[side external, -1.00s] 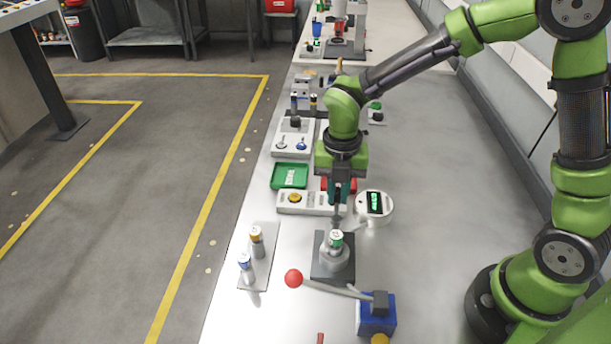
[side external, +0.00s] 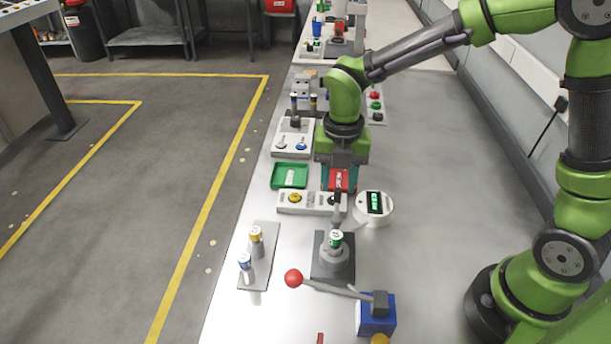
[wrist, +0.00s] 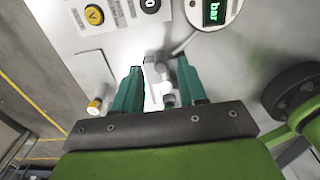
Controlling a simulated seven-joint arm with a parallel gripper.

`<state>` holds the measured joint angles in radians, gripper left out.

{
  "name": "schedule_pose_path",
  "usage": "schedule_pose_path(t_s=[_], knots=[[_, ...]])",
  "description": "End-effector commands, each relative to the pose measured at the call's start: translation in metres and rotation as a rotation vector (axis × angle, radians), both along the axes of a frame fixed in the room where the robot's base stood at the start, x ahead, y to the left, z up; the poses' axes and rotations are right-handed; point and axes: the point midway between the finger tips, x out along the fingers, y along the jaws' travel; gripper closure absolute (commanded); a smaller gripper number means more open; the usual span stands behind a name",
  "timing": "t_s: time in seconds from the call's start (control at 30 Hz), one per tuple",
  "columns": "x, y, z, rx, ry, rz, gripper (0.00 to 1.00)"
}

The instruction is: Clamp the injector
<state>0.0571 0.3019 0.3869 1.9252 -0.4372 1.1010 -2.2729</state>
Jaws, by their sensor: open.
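The injector with a green cap (side external: 336,238) stands upright in a round grey holder on a dark square base (side external: 323,272). The clamp lever (side external: 330,287) has a red ball (side external: 293,278) at its left end and joins a blue block (side external: 376,316) at the right. My gripper (side external: 338,188) is open and empty, behind and above the injector in the side view, away from the lever.
A round pressure gauge (side external: 375,207) sits right of the button panel (side external: 290,208). A green tray (side external: 290,175) lies behind. The bench at right is clear.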

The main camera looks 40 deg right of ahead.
Motion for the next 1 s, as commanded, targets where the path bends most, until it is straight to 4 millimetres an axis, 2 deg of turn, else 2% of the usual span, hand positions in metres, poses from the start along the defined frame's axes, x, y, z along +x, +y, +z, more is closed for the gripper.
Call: schedule_pose_path(t_s=[0.03, 0.3, 0.5, 0.7, 1.0], knots=[[0.002, 0.000, 0.013, 0.000, -0.008, -0.002, 0.58], [0.001, 0.000, 0.081, 0.001, -0.009, 0.000, 0.58], [0.001, 0.001, 0.118, 0.002, -0.006, 0.001, 0.58], [0.000, 0.000, 0.136, 0.000, -0.003, 0.001, 0.58], [0.000, 0.000, 0.139, 0.001, -0.002, 0.001, 0.58]])
